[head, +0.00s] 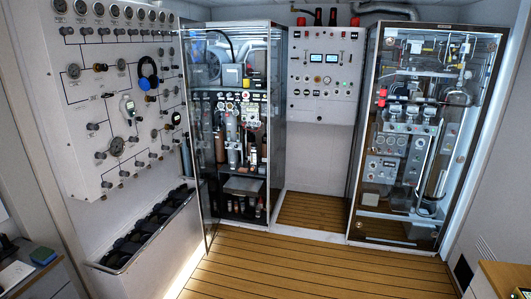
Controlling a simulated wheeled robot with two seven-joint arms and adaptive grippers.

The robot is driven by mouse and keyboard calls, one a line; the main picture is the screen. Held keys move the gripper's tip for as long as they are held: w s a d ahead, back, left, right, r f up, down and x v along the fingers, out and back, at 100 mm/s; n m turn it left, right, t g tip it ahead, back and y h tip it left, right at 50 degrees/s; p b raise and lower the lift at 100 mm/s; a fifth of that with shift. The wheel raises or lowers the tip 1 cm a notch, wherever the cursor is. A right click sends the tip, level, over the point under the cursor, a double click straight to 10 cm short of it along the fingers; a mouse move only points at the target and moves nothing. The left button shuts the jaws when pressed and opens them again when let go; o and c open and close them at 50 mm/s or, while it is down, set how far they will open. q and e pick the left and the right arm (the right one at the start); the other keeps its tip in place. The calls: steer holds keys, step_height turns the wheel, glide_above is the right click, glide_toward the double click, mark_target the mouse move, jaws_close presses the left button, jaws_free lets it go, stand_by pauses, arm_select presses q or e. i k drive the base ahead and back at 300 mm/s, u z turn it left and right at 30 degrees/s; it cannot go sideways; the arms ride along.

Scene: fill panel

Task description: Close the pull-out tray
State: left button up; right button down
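No part that I can surely name as the pull-out tray stands out. A flat grey tray-like piece (243,186) sits low in the left glass-fronted cabinet (236,120); I cannot tell whether it is pulled out. A long metal-rimmed trough (112,267) with several dark items in it runs along the foot of the left wall. Neither of my grippers is in view.
A white gauge panel (75,145) covers the left wall. A control panel (324,75) hangs at the back, and a second equipment cabinet (408,135) stands at right. The wooden floor (310,265) is clear. Desk corners show at the bottom left and right.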

mark_target(237, 185)
steer(key=u, duration=0.05)
steer(key=i, duration=2)
steer(key=u, duration=0.7)
steer(key=i, duration=1.9)
steer(key=u, duration=0.45)
